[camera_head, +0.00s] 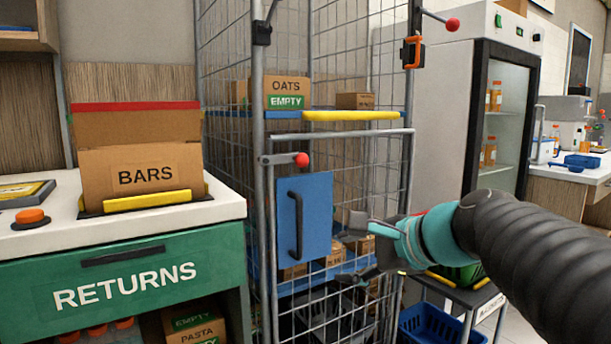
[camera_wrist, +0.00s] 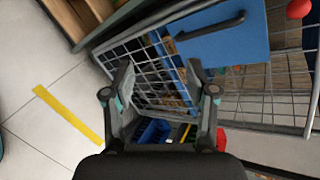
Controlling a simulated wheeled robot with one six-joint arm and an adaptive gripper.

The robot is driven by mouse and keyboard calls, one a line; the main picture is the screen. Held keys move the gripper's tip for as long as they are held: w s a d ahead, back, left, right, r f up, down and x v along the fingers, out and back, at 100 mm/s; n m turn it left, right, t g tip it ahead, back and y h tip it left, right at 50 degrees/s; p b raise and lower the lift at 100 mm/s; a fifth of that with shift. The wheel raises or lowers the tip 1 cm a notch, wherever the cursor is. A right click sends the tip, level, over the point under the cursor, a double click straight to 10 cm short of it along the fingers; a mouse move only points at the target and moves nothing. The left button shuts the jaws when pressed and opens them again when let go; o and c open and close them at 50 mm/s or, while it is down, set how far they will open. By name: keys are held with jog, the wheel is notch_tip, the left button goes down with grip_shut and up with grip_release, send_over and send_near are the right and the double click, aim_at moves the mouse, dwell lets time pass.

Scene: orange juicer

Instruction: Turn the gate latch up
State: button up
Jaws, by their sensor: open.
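The gate latch (camera_head: 284,159) is a short grey lever with a red ball at its right end, at the upper left corner of the wire gate (camera_head: 362,133). It lies about level, pointing right. In the wrist view a red ball (camera_wrist: 298,8) shows at the top right edge. The gate carries a blue panel (camera_head: 318,205) with a dark handle (camera_head: 296,222); the panel (camera_wrist: 215,38) also shows in the wrist view. My gripper (camera_head: 352,257) is open and empty, right of the panel and below the latch. Its fingers (camera_wrist: 160,78) are spread apart in the wrist view.
A second red-ball lever (camera_head: 438,19) and an orange clip (camera_head: 412,52) are higher on the right post. The green RETURNS counter (camera_head: 125,285) stands at left with a BARS box (camera_head: 142,172). A fridge (camera_head: 500,115) and a low cart (camera_head: 465,295) are at right.

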aim_at(307, 160)
jog(key=w+r+m+t+y+b, duration=0.2)
jog(key=w+r+m+t+y, duration=0.2)
jog(key=w+r+m, duration=0.65)
jog(key=shift+n, duration=0.55)
jog(key=x, duration=0.4)
jog(key=r+x, duration=0.1)
jog(key=x, duration=0.8)
jog(key=shift+w+r, duration=0.2)
jog(key=shift+r, duration=0.2)
grip_shut()
